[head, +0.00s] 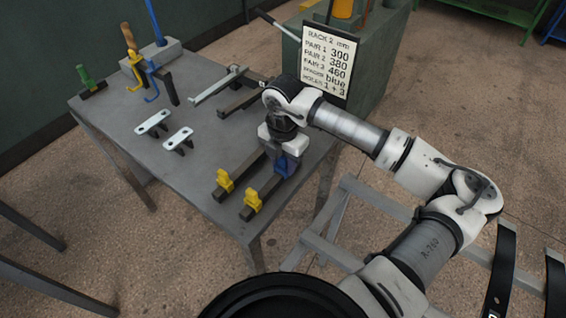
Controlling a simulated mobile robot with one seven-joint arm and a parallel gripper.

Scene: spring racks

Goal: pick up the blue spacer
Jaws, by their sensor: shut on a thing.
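The blue spacer (288,166) is a small dark blue block near the right edge of the grey table, beside a dark bar. My gripper (284,155) points down from above, directly over it, and is shut on it. The fingertips are mostly hidden by the white hand and the block. I cannot tell whether the spacer touches the bar or the table.
Two dark bars with yellow blocks (224,180) (252,200) lie at the table's front right. White-topped brackets (153,123), blue and yellow clamps (152,80) and a green-handled tool (88,82) lie further left. A sign (325,65) stands behind my arm.

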